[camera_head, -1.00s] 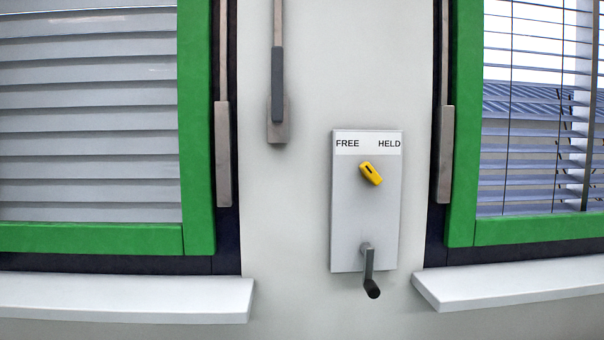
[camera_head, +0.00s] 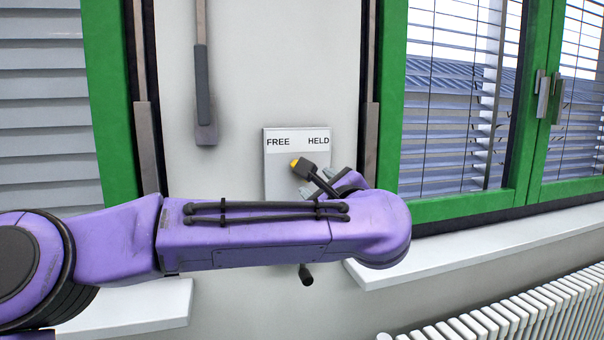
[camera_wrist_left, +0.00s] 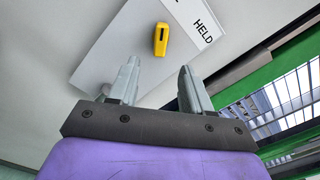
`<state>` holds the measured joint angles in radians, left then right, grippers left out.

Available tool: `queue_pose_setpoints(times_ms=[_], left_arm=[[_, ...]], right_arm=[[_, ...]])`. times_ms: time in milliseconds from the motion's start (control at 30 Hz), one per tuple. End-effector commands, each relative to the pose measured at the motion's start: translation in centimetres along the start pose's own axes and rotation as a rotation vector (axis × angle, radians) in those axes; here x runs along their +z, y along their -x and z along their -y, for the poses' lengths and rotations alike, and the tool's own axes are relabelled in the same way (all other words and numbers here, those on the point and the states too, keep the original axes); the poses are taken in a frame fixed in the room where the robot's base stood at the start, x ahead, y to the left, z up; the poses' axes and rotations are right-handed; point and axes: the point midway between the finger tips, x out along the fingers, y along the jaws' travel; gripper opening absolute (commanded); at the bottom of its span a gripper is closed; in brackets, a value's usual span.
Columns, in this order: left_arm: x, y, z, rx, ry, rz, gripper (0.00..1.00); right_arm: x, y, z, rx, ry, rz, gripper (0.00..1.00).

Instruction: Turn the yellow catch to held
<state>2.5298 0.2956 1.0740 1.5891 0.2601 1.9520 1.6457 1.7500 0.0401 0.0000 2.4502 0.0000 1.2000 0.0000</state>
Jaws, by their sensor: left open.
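The yellow catch (camera_head: 294,163) is on a white wall plate (camera_head: 273,182) below the words FREE and HELD. It is mostly hidden in the head view, but the wrist view shows the whole yellow catch (camera_wrist_left: 161,40), tilted with its dark-marked end toward the FREE side. My left gripper (camera_head: 328,188) is in front of the plate, at the right of the catch in the head view. In the wrist view my left gripper (camera_wrist_left: 159,67) is open and empty. The catch lies just beyond the gap between its fingertips, apart from them. My right gripper is out of view.
A grey lever (camera_head: 204,95) hangs on the wall to the left. Green-framed windows flank the plate. A white sill (camera_head: 440,250) and a radiator (camera_head: 520,315) are at right.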

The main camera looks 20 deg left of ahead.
Motion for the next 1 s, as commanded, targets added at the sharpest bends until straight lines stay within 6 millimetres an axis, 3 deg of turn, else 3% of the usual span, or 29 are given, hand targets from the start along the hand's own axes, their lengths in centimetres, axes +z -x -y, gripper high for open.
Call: queue_pose_setpoints(times_ms=[167, 500, 667, 900, 933, 1000], left_arm=[[1.1, -1.8, 0.3, 0.018, 0.076, -0.001, 0.49], [1.1, -8.9, 0.2, 0.016, 0.068, 0.0, 0.49], [0.8, -10.3, 0.1, 0.012, 0.067, 0.001, 0.49], [0.7, -10.4, 0.0, 0.011, 0.066, 0.001, 0.49], [0.7, -10.4, 0.0, 0.011, 0.066, 0.001, 0.42], [0.7, -10.4, 0.0, 0.011, 0.066, 0.001, 0.2]], right_arm=[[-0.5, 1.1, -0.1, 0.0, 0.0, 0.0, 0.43], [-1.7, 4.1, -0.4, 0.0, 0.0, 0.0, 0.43], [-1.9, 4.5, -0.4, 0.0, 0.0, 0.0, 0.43], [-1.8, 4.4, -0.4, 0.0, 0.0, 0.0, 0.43], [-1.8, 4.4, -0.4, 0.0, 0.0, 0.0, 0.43], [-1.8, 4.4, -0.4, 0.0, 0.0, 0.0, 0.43]])
